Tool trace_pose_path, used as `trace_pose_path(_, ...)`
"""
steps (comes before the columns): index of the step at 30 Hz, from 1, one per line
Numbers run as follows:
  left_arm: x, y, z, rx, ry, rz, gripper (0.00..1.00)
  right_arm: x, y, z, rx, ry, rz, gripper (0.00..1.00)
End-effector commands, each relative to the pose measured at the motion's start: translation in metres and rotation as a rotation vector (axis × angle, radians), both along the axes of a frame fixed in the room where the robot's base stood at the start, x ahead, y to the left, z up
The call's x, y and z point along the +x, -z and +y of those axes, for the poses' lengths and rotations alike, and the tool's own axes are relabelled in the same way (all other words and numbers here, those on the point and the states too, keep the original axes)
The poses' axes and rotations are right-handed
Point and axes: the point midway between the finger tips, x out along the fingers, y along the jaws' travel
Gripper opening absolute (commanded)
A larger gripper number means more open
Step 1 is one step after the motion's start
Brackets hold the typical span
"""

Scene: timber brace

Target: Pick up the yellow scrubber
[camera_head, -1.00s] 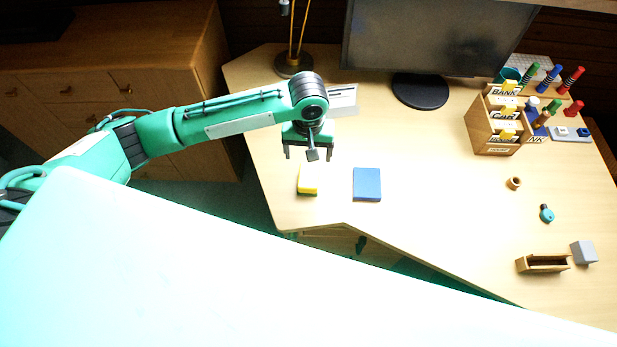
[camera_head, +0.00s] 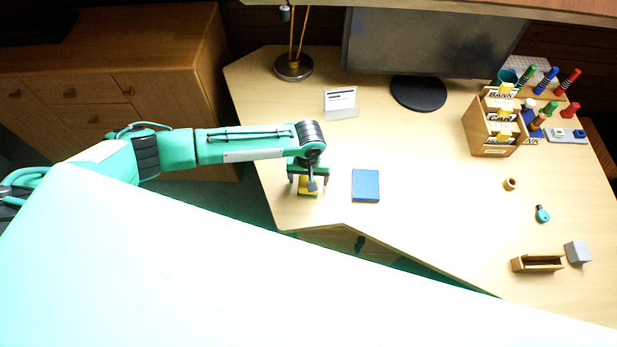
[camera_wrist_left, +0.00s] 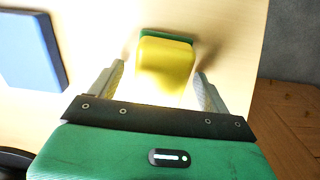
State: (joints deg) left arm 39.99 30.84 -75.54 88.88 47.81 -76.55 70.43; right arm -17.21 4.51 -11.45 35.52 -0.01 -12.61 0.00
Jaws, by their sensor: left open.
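The yellow scrubber (camera_head: 308,191) with a green underside lies on the desk near its left front edge. It also shows in the left wrist view (camera_wrist_left: 165,65), between and a little beyond the fingertips. My left gripper (camera_head: 308,188) is above it, pointing down. In the left wrist view the gripper (camera_wrist_left: 160,75) is open, one finger on each side of the scrubber, with gaps between. The gripper partly hides the scrubber in the head view. My right gripper is not in view.
A blue block (camera_head: 366,186) lies just right of the scrubber. A small sign (camera_head: 341,103) and a lamp base (camera_head: 294,67) stand behind. A monitor (camera_head: 420,92), a letter organizer (camera_head: 492,125) and small items are farther right. The desk's middle is clear.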

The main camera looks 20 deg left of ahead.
Motion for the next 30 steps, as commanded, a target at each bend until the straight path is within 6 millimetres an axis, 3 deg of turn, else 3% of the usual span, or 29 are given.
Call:
trace_pose_path(8,0.0,0.004,0.0,0.0,0.001,-0.001,0.8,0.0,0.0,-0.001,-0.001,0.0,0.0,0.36)
trace_pose_path(16,0.0,0.004,0.0,0.0,0.0,-0.001,0.31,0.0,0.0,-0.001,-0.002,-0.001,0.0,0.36)
trace_pose_path(25,0.0,0.002,0.0,-0.001,0.0,-0.001,0.31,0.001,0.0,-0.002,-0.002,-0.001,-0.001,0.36)
trace_pose_path(30,0.0,-0.01,0.0,-0.001,0.001,-0.001,0.31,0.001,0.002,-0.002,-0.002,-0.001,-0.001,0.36)
